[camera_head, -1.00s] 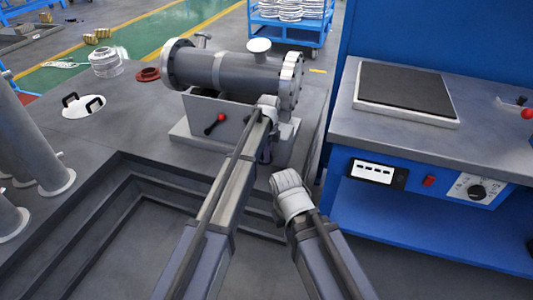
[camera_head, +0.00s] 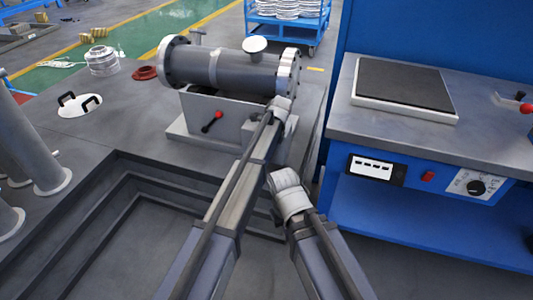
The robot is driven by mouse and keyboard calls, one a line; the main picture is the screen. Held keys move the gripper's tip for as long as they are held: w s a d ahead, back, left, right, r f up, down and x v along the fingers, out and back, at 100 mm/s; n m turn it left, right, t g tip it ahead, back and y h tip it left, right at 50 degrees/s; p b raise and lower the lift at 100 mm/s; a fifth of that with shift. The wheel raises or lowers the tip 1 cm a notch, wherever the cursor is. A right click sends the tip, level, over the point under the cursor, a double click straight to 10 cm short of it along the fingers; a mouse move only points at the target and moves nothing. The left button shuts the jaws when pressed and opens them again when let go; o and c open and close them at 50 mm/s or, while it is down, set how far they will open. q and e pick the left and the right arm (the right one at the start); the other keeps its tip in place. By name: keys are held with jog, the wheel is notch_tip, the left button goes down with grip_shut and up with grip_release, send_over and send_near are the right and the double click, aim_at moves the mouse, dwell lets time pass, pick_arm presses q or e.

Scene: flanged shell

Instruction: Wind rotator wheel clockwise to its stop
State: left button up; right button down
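The grey flanged shell (camera_head: 225,70) lies level on a box-like stand (camera_head: 190,112). It has a round flange at each end and a capped nozzle on top. A lever with a red knob (camera_head: 218,115) sits on the stand's front face. My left gripper (camera_head: 281,104) is at the stand's right end, just below the shell's right flange (camera_head: 288,72). I cannot make out the rotator wheel; my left gripper and arm cover part of that end. Whether the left fingers are closed on anything is hidden. My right gripper (camera_head: 284,180) is in front, apart from the stand; its fingers are unclear.
A blue bench (camera_head: 400,225) with a dark-topped plate (camera_head: 405,85) and a control panel stands at the right. A stepped recess (camera_head: 110,205) lies in front of the stand. A white cover with black handles (camera_head: 80,106) lies at the left.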

pick_arm(q)
jog(key=shift+o, duration=0.6)
jog(key=shift+r, duration=0.1)
jog(key=p+v, duration=0.7)
jog(key=shift+r+p, duration=0.3)
jog(key=shift+p, duration=0.05)
